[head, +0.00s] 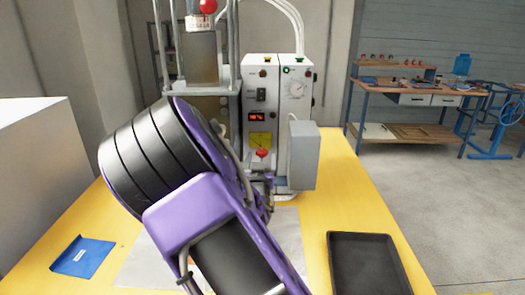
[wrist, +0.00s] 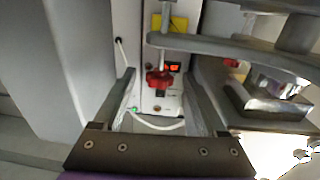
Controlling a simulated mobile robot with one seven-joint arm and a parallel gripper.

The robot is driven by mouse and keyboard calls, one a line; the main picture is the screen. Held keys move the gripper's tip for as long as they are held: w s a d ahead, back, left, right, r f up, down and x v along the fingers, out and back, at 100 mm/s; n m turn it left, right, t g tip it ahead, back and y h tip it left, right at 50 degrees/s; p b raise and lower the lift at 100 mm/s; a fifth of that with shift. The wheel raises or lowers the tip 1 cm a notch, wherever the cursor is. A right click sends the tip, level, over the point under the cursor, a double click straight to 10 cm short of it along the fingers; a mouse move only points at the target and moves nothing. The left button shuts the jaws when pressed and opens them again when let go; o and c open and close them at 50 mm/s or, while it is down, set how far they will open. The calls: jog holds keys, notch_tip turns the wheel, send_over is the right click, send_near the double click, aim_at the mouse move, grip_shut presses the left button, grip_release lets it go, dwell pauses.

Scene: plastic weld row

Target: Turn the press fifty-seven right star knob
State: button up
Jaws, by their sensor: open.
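A red star knob (head: 262,153) shows on the front of the press (head: 272,95), below a yellow label, just above my gripper (head: 262,183) in the head view. In the wrist view the red star knob (wrist: 159,82) hangs on a grey rod, lined up between the fingers of my gripper (wrist: 160,77). The fingers are open, one on each side of it, with a gap on both sides. I cannot tell how far the knob is from the fingertips in depth. My arm hides part of the press's lower front in the head view.
A grey box (head: 304,155) sticks out right of the knob. A grey bar (wrist: 235,50) runs close by the fingers. A black tray (head: 367,265) and a blue folder (head: 83,257) lie on the yellow table (head: 345,190). A workbench (head: 410,95) stands behind.

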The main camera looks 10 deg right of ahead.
aim_at(263, 150)
jog(key=x, duration=0.6)
jog(key=shift+c, duration=0.2)
grip_shut()
